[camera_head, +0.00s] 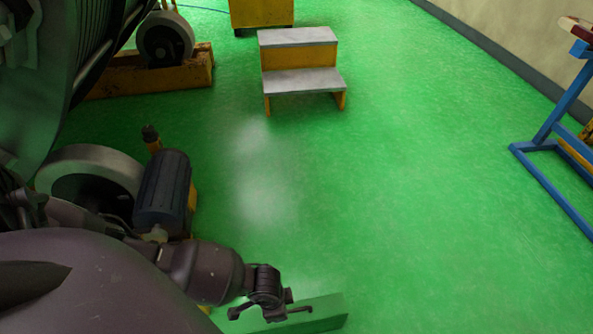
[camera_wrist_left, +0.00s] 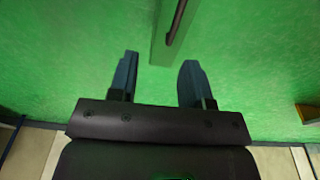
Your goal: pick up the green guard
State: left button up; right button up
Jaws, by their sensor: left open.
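The green guard (camera_head: 328,316) is a long, box-like green piece at the bottom of the head view, close in colour to the floor. Its near part is cut off by the frame edge. In the left wrist view the guard (camera_wrist_left: 160,45) comes down from the top edge, with a dark bar (camera_wrist_left: 178,20) along it. My left gripper (camera_head: 271,311) overlaps the guard in the head view. In the wrist view my left gripper (camera_wrist_left: 159,62) is open, its fingers apart and empty, with the guard's end just ahead of them. I cannot tell the height between them. My right gripper is not in view.
Large machinery with a grey wheel (camera_head: 90,170) and a dark motor (camera_head: 163,188) stands at the left. A two-step stool (camera_head: 303,82) is at the back. A blue stand (camera_head: 552,180) is at the right. The green floor (camera_head: 400,180) between is clear.

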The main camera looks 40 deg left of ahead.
pick_arm(q)
jog(key=shift+g+y, duration=0.6)
jog(key=shift+g, duration=0.1)
jog(key=a+f+b, duration=0.1)
jog(key=f, duration=0.2)
jog(key=a+f+b, duration=0.1)
jog(key=f, duration=0.1)
jog(key=w+a+f+b, duration=0.1)
jog(key=f, duration=0.2)
jog(key=shift+f, duration=0.35)
jog(key=shift+w+f+b, duration=0.15)
jog(key=shift+f+b, duration=0.3)
notch_tip(320, 180, down, 4)
jog(key=b, duration=0.2)
jog(key=shift+d+f+b, duration=0.1)
jog(key=shift+b, duration=0.25)
jog(key=shift+f, duration=0.35)
jog(key=shift+w, duration=0.15)
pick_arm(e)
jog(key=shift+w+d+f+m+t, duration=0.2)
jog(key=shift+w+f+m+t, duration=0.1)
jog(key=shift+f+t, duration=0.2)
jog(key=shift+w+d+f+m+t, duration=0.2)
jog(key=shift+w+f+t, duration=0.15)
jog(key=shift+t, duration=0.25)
pick_arm(q)
grip_shut()
